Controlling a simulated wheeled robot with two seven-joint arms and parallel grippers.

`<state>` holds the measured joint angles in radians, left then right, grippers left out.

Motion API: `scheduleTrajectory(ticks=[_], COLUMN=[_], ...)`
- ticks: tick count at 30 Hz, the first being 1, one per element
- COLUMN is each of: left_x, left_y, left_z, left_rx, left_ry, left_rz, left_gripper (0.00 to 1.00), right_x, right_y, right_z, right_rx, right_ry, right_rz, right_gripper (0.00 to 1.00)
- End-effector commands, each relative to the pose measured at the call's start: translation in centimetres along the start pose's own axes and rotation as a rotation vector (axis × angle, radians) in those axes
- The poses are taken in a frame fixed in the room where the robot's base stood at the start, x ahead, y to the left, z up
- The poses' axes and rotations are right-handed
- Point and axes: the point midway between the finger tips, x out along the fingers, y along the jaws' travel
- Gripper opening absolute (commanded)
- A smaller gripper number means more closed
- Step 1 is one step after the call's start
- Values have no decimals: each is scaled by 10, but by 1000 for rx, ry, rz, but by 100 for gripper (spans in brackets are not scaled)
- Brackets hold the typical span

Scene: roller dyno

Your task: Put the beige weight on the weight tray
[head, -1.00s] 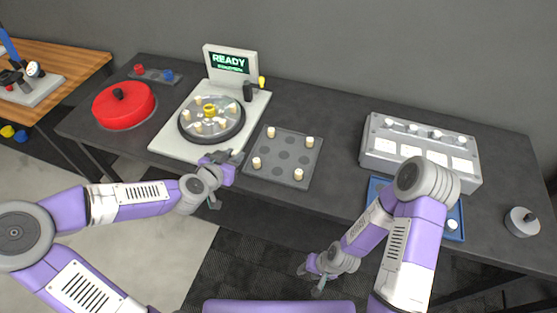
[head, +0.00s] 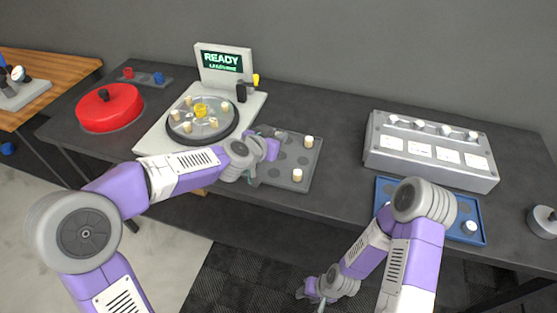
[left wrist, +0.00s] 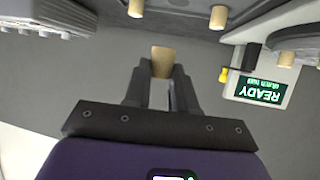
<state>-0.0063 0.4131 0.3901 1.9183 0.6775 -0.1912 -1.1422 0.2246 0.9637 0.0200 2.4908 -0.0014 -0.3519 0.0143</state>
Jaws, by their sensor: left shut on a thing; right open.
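The weight tray, a dark grey square plate with round spots (head: 313,158), lies at the table's middle front. Two beige weights stand upright on its right side, one at the back (head: 309,142) and one at the front (head: 297,175). My left gripper (head: 271,148) is over the tray's left part and hides it. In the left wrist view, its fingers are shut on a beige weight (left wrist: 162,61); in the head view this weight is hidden. My right gripper (head: 313,295) is open and empty, low in front of the table edge.
The round plate (head: 203,117) with several beige weights and a yellow hub is left of the tray, before a READY screen (head: 222,60). A red round part (head: 109,107) stands further left. A grey box (head: 431,150) and a blue tray (head: 475,211) are to the right.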

Motion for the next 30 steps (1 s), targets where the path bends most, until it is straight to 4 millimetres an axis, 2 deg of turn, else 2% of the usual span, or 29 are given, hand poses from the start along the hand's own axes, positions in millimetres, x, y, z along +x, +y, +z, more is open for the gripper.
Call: scheduleTrajectory(ticks=[1,4,13,19,30], left_x=[7,15,24,36,38], left_y=[-1,-1,-1,-1,0], left_z=[16,32,51,77,79], left_rx=[-3,-3,-1,-3,0], left_ry=[-4,-4,-2,-3,-1], left_rz=[-1,-1,-1,-1,0], left_gripper=[0,0,0,0,0], right_x=[12,23,35,52,54], right_y=[5,9,13,20,20], right_z=[0,-1,-1,-2,-2], right_rx=[0,0,0,0,0], right_ry=[0,-1,-1,-1,0], right_rz=[0,0,0,0,0], right_gripper=[43,43,43,43,43])
